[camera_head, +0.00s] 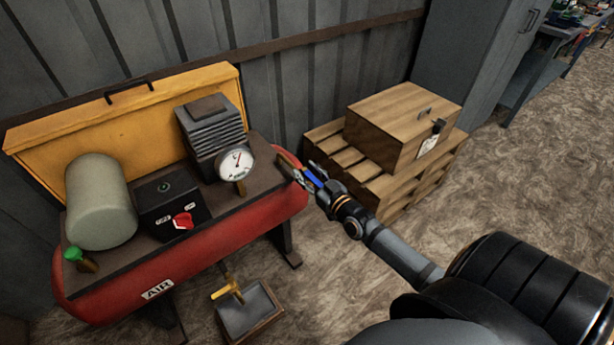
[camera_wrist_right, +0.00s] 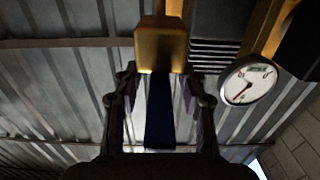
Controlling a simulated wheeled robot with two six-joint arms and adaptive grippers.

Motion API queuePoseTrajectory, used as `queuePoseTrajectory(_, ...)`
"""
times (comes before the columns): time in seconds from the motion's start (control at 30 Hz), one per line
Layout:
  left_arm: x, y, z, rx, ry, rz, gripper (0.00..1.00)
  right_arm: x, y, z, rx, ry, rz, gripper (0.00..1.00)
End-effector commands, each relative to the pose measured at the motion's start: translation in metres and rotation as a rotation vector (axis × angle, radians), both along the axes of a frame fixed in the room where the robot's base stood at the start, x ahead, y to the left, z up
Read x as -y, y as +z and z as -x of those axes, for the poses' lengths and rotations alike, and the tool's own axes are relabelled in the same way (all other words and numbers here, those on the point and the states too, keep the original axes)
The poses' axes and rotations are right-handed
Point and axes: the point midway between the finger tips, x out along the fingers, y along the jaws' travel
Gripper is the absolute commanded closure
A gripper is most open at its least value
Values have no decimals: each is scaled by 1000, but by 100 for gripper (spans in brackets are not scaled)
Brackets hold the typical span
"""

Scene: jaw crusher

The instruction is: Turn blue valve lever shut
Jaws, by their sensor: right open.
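The blue valve lever (camera_head: 314,178) is at the right end of the red air tank (camera_head: 190,250), partly hidden by my right gripper (camera_head: 303,174). In the right wrist view, the blue lever (camera_wrist_right: 159,112) runs straight down from a brass-coloured valve body (camera_wrist_right: 161,46). The right gripper (camera_wrist_right: 160,84) has its two fingers on either side of the lever. The fingers are open, and a gap shows on both sides of the lever. My left gripper is not in view.
A pressure gauge (camera_head: 236,163) stands left of the lever, by a grey finned motor (camera_head: 211,128). A black box with a red knob (camera_head: 183,221) sits on the tank top. A wooden crate (camera_head: 402,125) on pallets (camera_head: 375,180) stands to the right.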

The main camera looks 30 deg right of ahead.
Motion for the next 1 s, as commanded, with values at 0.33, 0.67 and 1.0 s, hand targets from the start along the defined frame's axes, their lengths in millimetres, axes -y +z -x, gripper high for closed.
queuePoseTrajectory(0.33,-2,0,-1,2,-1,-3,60,0,0,-1,0,0,0,71)
queuePoseTrajectory(0.67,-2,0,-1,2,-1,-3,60,0,0,-1,-1,0,0,100)
queuePoseTrajectory(1.0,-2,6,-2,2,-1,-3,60,0,2,-1,-1,-10,-1,100)
